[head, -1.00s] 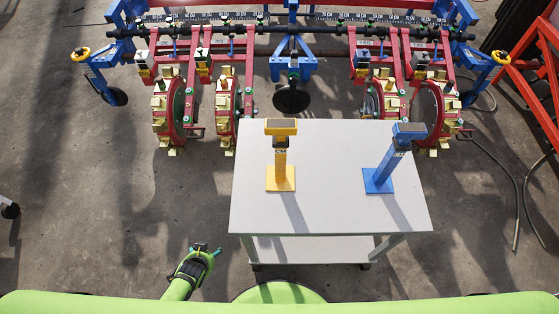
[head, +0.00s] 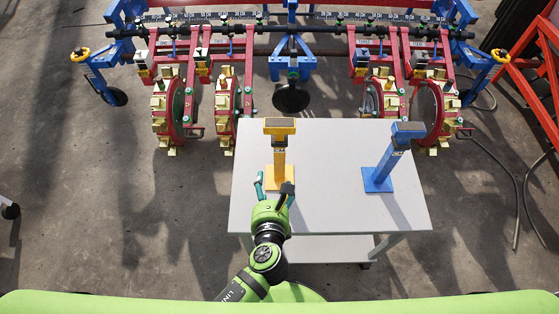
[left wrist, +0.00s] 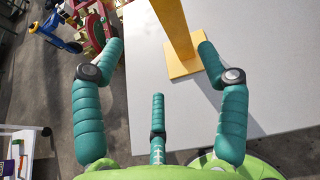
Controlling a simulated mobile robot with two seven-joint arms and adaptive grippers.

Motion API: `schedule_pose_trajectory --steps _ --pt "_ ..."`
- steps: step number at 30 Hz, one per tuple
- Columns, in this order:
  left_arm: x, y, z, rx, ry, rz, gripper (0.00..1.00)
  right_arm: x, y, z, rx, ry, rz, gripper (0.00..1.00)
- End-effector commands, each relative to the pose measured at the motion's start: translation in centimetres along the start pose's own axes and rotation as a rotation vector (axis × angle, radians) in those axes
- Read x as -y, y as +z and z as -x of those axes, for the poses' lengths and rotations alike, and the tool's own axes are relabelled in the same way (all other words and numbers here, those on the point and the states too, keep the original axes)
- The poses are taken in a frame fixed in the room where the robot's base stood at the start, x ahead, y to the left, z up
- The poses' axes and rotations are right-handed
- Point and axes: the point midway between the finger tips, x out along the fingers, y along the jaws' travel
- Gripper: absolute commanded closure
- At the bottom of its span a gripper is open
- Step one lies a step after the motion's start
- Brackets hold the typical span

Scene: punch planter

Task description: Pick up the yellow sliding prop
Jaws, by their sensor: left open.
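The yellow sliding prop (head: 280,150) stands upright on the white table, left of the table's middle. It has a square base plate, a post and a block on top. In the left wrist view its post (left wrist: 174,28) rises from the base and its top is cut off. My left gripper (head: 273,182) is open over the table, just in front of the prop. In the left wrist view the teal fingers of my left gripper (left wrist: 160,55) are spread wide, with the prop ahead between them and nothing held. My right gripper is not in view.
A blue prop (head: 388,162) stands on the right of the white table (head: 330,215). A red and blue planter machine (head: 292,50) with toothed wheels stands close behind the table. Red metal framing (head: 530,80) is at the far right. The floor left of the table is clear.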

Motion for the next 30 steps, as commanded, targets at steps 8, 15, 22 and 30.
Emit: schedule_pose_trajectory --steps 8,15,22,30 --pt "1.1 0.6 -1.7 0.021 -0.009 -0.085 0.26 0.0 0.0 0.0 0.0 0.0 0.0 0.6" --pt "1.2 0.6 -5.3 0.019 -0.011 -0.082 0.26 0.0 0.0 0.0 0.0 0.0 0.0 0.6" --pt "1.2 0.4 -6.8 0.018 -0.011 -0.082 0.26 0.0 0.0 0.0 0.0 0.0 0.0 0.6" --pt "1.5 0.1 -10.2 0.019 -0.01 -0.081 0.26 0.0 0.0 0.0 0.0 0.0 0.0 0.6"
